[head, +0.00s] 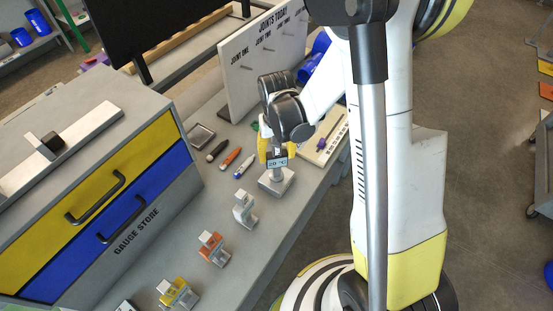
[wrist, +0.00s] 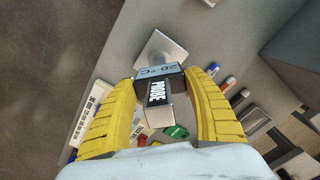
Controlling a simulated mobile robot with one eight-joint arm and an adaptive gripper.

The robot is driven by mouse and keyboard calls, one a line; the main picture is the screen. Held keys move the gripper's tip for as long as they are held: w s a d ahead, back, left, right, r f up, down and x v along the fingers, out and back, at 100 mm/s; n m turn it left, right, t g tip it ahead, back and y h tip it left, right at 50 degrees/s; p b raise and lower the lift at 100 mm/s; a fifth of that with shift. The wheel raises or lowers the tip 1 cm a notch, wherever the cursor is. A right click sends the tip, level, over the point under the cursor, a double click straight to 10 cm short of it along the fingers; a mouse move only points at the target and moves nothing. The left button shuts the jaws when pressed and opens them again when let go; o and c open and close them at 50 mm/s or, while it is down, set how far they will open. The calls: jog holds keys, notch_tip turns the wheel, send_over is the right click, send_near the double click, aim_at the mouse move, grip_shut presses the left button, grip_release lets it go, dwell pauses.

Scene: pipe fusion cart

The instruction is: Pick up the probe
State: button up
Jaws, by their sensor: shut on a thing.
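The probe (wrist: 160,94) is a grey block with a black PROBE label in the wrist view. My gripper (wrist: 168,88) has its yellow fingers closed on either side of it. A plate marked 20 °C (wrist: 158,71) sits just beyond the label; it also shows in the head view (head: 278,161). Below it is a metal stand with a square base (head: 277,182), on the bench; the base also shows in the wrist view (wrist: 161,52). In the head view my gripper (head: 271,150) is above this stand and hides most of the probe. I cannot tell whether the probe touches the stand.
Several markers (head: 230,158) and a small tray (head: 201,137) lie left of the stand. White (head: 244,209), orange (head: 213,249) and yellow (head: 178,294) blocks stand along the front edge. A gauge drawer cabinet (head: 80,190) is left, and a JOINTS TODAY board (head: 262,70) is behind.

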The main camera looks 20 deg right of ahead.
notch_tip(320, 180, up, 4)
jog(key=shift+s+r+p, duration=0.1)
jog(key=shift+r+p, duration=0.15)
jog(key=shift+p, duration=0.2)
jog(key=s+d+r+p, duration=0.1)
jog(key=s+d+r, duration=0.5)
jog(key=s+d, duration=0.2)
jog(key=shift+d+r, duration=0.15)
jog(key=shift+r, duration=0.05)
jog(key=o, duration=0.6)
jog(key=shift+c, duration=0.2)
jog(key=c, duration=0.3)
jog(key=w+a+n, duration=0.2)
jog(key=n, duration=0.1)
jog(key=w+a+n, duration=0.3)
jog(key=w+a+f+n, duration=0.1)
jog(key=w+a+n, duration=0.2)
jog(key=shift+w+a+p, duration=0.1)
jog(key=shift+a+p, duration=0.05)
jog(key=shift+p, duration=0.15)
jog(key=shift+c, duration=0.2)
